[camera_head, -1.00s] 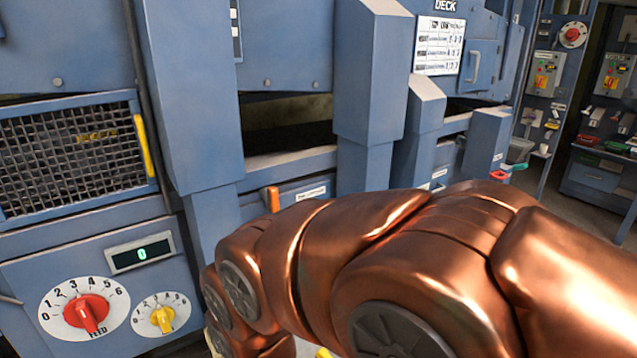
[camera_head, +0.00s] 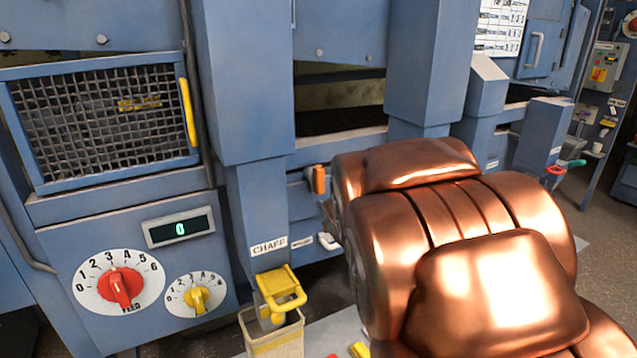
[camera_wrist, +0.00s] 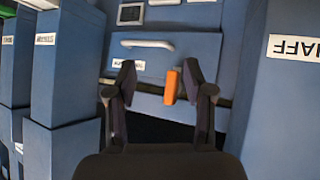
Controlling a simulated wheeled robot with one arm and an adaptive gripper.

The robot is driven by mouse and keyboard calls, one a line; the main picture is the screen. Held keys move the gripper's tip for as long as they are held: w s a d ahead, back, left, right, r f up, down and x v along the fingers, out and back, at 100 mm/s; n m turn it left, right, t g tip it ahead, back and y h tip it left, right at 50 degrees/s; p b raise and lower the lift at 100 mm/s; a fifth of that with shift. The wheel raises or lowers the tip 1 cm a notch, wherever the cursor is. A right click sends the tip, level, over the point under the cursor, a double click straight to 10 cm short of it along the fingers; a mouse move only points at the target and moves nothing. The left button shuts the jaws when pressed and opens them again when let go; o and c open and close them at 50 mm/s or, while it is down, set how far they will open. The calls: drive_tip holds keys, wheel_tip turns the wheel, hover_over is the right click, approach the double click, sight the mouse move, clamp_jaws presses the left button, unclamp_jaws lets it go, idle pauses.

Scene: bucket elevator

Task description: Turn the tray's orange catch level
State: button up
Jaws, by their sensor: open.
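The orange catch (camera_head: 319,180) stands upright on the blue tray front below the dark opening, just left of my arm in the head view. In the wrist view the catch (camera_wrist: 171,85) is near vertical, slightly tilted, and shows between my fingertips, closer to the right one. My gripper (camera_wrist: 160,80) is open and empty, with the catch apart from it in depth as far as I can tell. The tray front (camera_wrist: 145,103) carries a pale handle (camera_wrist: 147,44) and a label. My arm hides the gripper and much of the tray in the head view.
A blue post (camera_head: 255,200) with a CHAFF label stands left of the catch; its panel shows at right in the wrist view. A yellow flap (camera_head: 278,280) sits over a pale bin (camera_head: 272,338). The feed dial (camera_head: 120,286) is at left. Another post (camera_head: 432,70) stands right.

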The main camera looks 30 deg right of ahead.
sight(322, 176)
drive_tip(key=w+d+r+n+t+y+b, duration=0.1)
drive_tip(key=w+t, duration=0.2)
drive_tip(key=w+d+r+n+t+y+b, duration=0.1)
drive_tip(key=w+d+t+b, duration=0.1)
drive_tip(key=w+t, duration=0.1)
drive_tip(key=w+d+r+n+t+y+b, duration=0.1)
drive_tip(key=w+d+t+y, duration=0.1)
drive_tip(key=w, duration=0.3)
drive_tip(key=shift+r+t+b, duration=0.25)
drive_tip(key=shift+t+b, duration=0.15)
drive_tip(key=shift+t, duration=0.1)
drive_tip(key=shift+w+d+f, duration=0.1)
drive_tip(key=shift+w+d, duration=0.05)
drive_tip(key=shift+w, duration=1.6)
drive_tip(key=shift+w+d, duration=0.15)
drive_tip(key=shift+w, duration=1.55)
drive_tip(key=shift+c, duration=0.2)
clamp_jaws()
